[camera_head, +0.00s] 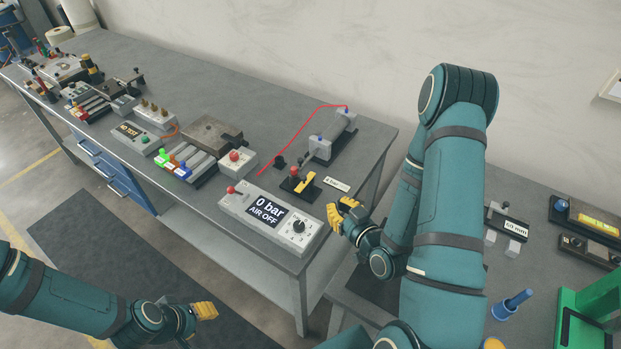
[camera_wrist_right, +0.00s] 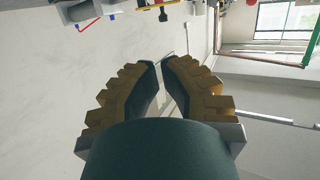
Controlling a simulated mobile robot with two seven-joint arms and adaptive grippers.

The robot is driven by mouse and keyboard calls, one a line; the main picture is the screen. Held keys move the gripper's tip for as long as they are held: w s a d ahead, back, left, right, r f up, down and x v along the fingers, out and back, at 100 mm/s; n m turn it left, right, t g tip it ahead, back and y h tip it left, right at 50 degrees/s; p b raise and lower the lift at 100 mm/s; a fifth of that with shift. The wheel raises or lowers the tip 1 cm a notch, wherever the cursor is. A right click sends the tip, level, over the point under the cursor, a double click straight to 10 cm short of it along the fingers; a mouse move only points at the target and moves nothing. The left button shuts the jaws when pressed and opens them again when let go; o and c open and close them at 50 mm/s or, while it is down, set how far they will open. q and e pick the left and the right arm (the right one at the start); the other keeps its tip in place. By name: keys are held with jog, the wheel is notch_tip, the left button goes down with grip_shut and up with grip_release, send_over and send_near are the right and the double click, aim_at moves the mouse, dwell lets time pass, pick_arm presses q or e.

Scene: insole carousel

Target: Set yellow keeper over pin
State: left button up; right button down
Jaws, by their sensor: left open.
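The yellow keeper (camera_head: 305,183) appears as a small yellow piece on a dark block beside a red-knobbed lever (camera_head: 294,172), near the right end of the bench. Which part is the pin is too small to tell. My right gripper (camera_head: 337,213) is just right of and nearer than the keeper, apart from it. In the right wrist view its fingers (camera_wrist_right: 160,66) curve together with a narrow gap and nothing visible between them. My left gripper (camera_head: 212,310) is open, low in front of the bench.
A control box (camera_head: 268,215) reading "0 bar AIR OFF" stands left of my right gripper. A grey clamp fixture (camera_head: 333,140) with a red hose is behind the keeper. A white label (camera_head: 337,184) lies beside it. A second table with a green frame (camera_head: 590,305) is at right.

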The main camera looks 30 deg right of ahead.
jog(key=b, duration=0.3)
send_near(305, 179)
jog(key=w, duration=0.8)
jog(key=shift+d+f, duration=0.2)
jog(key=shift+f, duration=0.3)
jog(key=shift+w, duration=0.1)
jog(key=shift+w+a+b, duration=0.1)
jog(key=shift+a+b, duration=0.05)
jog(key=shift+b, duration=0.3)
jog(key=shift+b, duration=0.3)
